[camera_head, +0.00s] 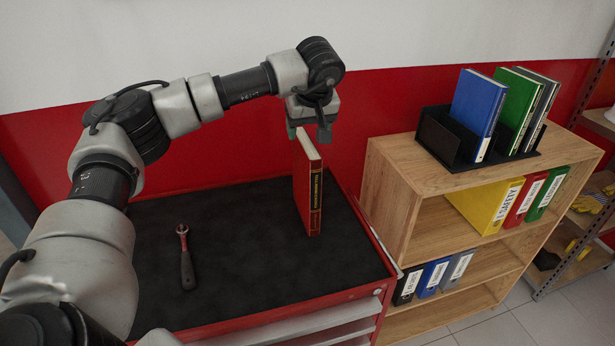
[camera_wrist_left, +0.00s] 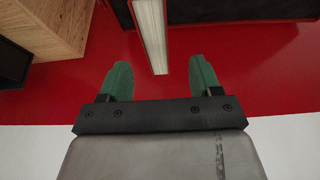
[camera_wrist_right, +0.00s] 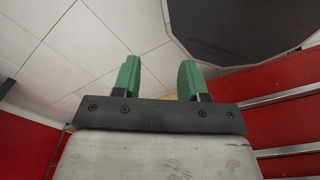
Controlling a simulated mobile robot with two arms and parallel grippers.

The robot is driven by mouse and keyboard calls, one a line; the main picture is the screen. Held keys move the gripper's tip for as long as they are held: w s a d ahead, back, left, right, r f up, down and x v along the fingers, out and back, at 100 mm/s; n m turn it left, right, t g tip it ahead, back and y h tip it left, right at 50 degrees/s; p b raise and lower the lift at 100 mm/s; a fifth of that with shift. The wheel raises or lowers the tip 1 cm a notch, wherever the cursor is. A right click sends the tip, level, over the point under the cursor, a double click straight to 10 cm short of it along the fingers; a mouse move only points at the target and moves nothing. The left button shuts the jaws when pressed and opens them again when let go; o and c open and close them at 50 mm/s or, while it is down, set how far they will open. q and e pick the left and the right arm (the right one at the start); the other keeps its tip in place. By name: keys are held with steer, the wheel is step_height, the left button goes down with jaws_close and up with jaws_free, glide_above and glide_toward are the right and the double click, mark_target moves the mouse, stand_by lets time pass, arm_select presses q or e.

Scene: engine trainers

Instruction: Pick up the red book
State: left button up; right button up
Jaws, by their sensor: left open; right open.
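The red book (camera_head: 308,190) stands upright on the black top of the red tool cabinet, near its back right. Its dark spine with gold lettering faces the front right. My left gripper (camera_head: 310,132) is over the top of the book, pointing down, with its fingers apart. In the left wrist view the book's pale page edge (camera_wrist_left: 151,30) shows between and beyond the open green fingers of the left gripper (camera_wrist_left: 160,82); I cannot tell whether they touch it. My right gripper (camera_wrist_right: 160,80) is open and empty, seen only in its own wrist view.
A wrench with a dark handle (camera_head: 186,262) lies on the cabinet top (camera_head: 240,275), left of the book. A wooden shelf (camera_head: 400,170) stands close on the right, with a black rack (camera_head: 440,138) of books and several binders. A red and white wall is behind.

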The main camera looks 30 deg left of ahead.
mark_target(307, 142)
arm_select(q)
steer(key=shift+x, duration=0.8)
steer(key=p+x, duration=0.1)
steer(key=x, duration=0.1)
steer(key=w+p+x, duration=0.1)
steer(key=p+x, duration=0.1)
steer(key=shift+a+f, duration=0.3)
steer(key=shift+f, duration=0.2)
arm_select(e)
step_height(307, 142, up, 3)
steer(key=shift+r, duration=0.1)
arm_select(q)
steer(key=shift+f, duration=0.25)
arm_select(e)
steer(key=shift+w, duration=0.4)
